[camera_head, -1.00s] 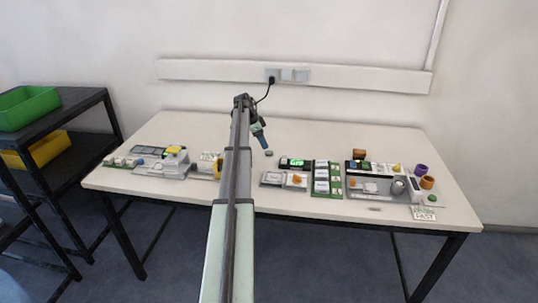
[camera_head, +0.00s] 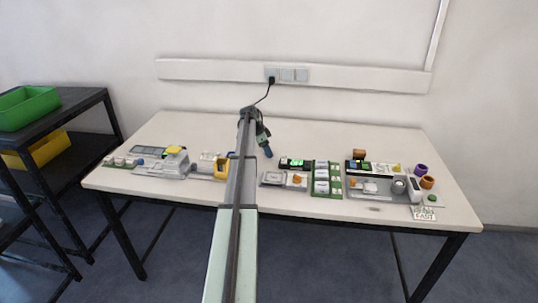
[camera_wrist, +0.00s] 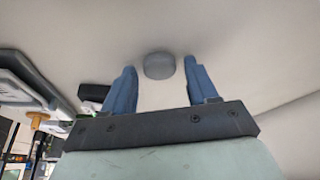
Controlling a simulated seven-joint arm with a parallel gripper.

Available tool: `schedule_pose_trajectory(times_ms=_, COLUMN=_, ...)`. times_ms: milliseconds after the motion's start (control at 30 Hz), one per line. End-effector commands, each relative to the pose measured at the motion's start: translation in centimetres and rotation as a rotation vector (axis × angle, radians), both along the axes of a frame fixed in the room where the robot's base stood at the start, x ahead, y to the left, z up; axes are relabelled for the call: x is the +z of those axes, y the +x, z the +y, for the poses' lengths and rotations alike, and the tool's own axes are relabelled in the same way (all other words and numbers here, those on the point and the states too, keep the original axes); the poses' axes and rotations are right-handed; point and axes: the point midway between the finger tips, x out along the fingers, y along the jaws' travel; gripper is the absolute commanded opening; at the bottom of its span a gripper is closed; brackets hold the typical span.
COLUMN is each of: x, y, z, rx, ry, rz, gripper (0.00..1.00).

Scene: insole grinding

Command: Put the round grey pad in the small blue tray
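The round grey pad (camera_wrist: 159,66) shows in the wrist view, lying on the pale table top. My gripper (camera_wrist: 160,72) is open, with its two blue fingers apart. The pad appears in the gap between the fingertips, with clear space on both sides; I cannot tell how far below them it is. In the head view my gripper (camera_head: 267,151) is low over the middle of the table and hides the pad. I cannot make out the small blue tray with certainty in either view.
A black display with green digits (camera_head: 297,162) and a green board (camera_head: 327,178) stand right of my gripper. A grey machine (camera_head: 172,162) stands left. Purple and orange cups (camera_head: 427,182) are at the far right. The table's back middle (camera_head: 330,135) is clear.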

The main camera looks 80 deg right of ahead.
Motion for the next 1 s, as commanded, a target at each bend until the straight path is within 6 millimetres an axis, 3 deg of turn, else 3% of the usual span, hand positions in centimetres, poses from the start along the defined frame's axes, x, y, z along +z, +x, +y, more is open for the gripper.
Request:
schedule_pose_trajectory(times_ms=67, x=0.0, y=0.0, z=0.0, rx=0.0, ry=0.0, rz=0.0, gripper=0.5)
schedule_pose_trajectory(times_ms=500, x=0.0, y=0.0, z=0.0, rx=0.0, ry=0.0, rz=0.0, gripper=0.09)
schedule_pose_trajectory(times_ms=867, x=0.1, y=0.0, z=0.0, rx=0.0, ry=0.0, rz=0.0, gripper=0.03)
schedule_pose_trajectory(times_ms=1000, x=1.2, y=0.0, z=0.0, rx=-0.001, ry=-0.001, rz=0.0, gripper=0.02)
